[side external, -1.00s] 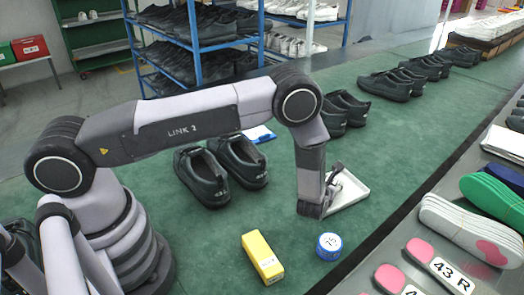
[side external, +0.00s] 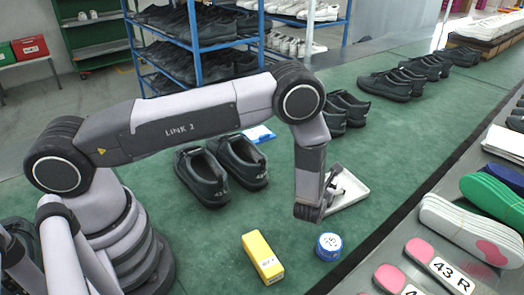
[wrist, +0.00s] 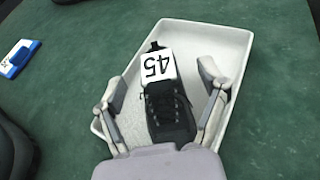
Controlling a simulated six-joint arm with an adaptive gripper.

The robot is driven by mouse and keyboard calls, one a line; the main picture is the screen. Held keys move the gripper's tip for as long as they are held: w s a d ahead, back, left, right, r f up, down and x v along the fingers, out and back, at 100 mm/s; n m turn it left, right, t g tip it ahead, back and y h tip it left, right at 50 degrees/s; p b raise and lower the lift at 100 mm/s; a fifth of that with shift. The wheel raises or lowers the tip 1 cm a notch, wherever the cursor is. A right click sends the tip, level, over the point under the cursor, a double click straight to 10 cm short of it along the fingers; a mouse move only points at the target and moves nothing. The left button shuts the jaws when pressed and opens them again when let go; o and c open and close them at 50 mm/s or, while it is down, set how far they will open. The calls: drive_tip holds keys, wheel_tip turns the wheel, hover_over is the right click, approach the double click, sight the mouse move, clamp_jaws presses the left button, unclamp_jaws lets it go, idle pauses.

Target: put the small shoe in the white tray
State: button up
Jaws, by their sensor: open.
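The small black shoe (wrist: 168,108) with a white label reading 45 shows in the wrist view. It appears within the white tray (wrist: 225,42), its length running along the tray. My gripper (wrist: 163,78) is open, one finger on each side of the shoe, with gaps between the fingers and the shoe. In the side external view the white tray (side external: 353,184) lies on the green surface. My gripper (side external: 333,184) is over its near left part, and the shoe is mostly hidden there.
A yellow box (side external: 262,257) and a blue round tin (side external: 329,246) stand in front of the tray. A pair of large black shoes (side external: 238,162) is to the left, near a blue-and-white item (side external: 258,134). Insoles (side external: 470,228) lie along the right.

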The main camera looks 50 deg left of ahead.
drive_tip(key=v, duration=0.9)
drive_tip(key=shift+s+d+r, duration=0.1)
drive_tip(key=shift+s+r, duration=0.05)
drive_tip(key=a+r+n+g+y, duration=0.3)
drive_tip(key=a+r+n+y, duration=0.35)
drive_tip(key=r, duration=0.65)
drive_tip(key=s+a+r+n+g+h, duration=0.1)
drive_tip(key=s+a+r+n+g, duration=0.5)
drive_tip(key=s+a+r+n, duration=0.45)
drive_tip(key=s+d+r+n+t+h, duration=0.1)
drive_tip(key=s+r+n+h, duration=0.4)
drive_tip(key=s, duration=0.5)
drive_tip(key=s+d+r+n+t+h, duration=0.1)
drive_tip(key=s+d+r+n+h, duration=0.1)
drive_tip(key=s+r+n+h, duration=0.3)
drive_tip(key=s+r+n, duration=0.1)
drive_tip(key=s+n, duration=0.3)
drive_tip(key=s, duration=0.1)
drive_tip(key=shift+n, duration=0.3)
